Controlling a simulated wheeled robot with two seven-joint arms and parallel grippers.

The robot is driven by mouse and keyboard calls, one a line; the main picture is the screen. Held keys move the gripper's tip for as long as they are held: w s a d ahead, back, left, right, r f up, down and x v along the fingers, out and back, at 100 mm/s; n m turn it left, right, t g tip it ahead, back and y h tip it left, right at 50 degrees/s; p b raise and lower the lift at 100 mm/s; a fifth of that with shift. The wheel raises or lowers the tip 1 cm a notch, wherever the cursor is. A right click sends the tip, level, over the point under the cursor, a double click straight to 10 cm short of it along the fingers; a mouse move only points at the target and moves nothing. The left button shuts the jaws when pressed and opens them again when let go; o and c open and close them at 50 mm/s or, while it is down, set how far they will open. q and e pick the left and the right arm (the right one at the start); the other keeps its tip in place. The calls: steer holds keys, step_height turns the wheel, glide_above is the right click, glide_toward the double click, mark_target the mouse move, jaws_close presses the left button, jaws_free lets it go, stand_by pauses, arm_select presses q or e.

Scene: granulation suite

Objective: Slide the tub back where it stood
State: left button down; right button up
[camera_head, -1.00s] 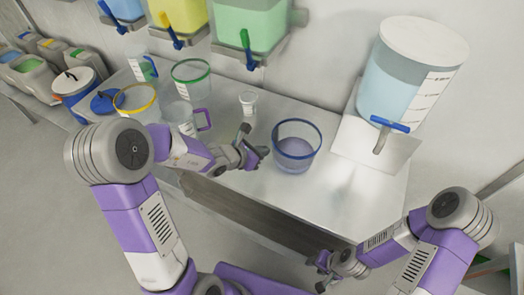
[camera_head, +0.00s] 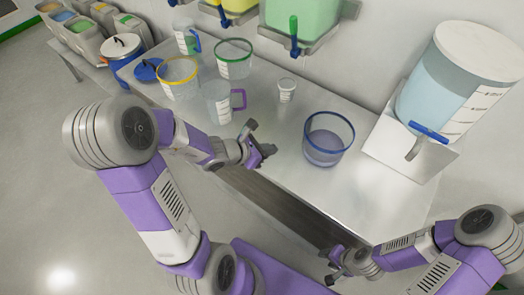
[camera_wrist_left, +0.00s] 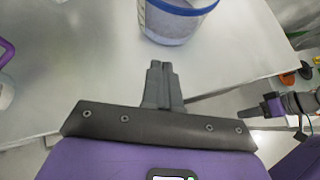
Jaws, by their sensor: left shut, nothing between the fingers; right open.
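A clear tub with a blue rim (camera_head: 328,138) stands upright on the metal bench (camera_head: 375,205), right of my left gripper (camera_head: 262,145). The left gripper is shut and empty, low over the front part of the bench, with a gap between it and the tub. In the left wrist view its fingers (camera_wrist_left: 160,75) are together, and the lower part of the tub (camera_wrist_left: 178,25) shows just beyond the tips. My right gripper (camera_head: 332,267) is open and empty, below and in front of the bench's front edge.
A small white cup (camera_head: 287,90) stands behind the left gripper. A purple-handled jug (camera_head: 219,103), a yellow-rimmed tub (camera_head: 178,78) and a green-rimmed tub (camera_head: 233,58) stand to the left. A large tank with a blue tap (camera_head: 428,132) stands at right. The bench's front right is clear.

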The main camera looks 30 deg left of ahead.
arm_select(q)
steer(key=shift+s+a, duration=0.4)
steer(key=shift+s, duration=0.25)
steer(key=shift+s+a, duration=0.35)
steer(key=shift+s, duration=0.25)
steer(key=c, duration=1.5)
jaws_free()
steer(key=shift+s+d+f, duration=0.1)
steer(key=shift+d+f, duration=0.1)
steer(key=shift+f, duration=0.05)
steer(key=shift+c, duration=0.2)
steer(key=shift+o, duration=1.4)
steer(key=s+d+f+m+g, duration=0.4)
steer(key=f+m+g, duration=0.1)
steer(key=f, duration=0.3)
steer(key=shift+s+m+h, duration=0.3)
steer(key=shift+m+h, duration=0.1)
steer(key=s+d+f+m+g+y, duration=0.1)
steer(key=s+d+f+m+g, duration=0.1)
steer(key=f+m, duration=0.6)
steer(key=s+d+f+m+g+y, duration=0.1)
steer(key=s+d+f+m, duration=0.3)
steer(key=m, duration=0.9)
steer(key=d+f+g, duration=0.1)
steer(key=d+f, duration=0.2)
steer(key=f, duration=0.1)
steer(key=shift+s+d+f+m, duration=0.15)
steer(key=shift+s+f+m, duration=0.25)
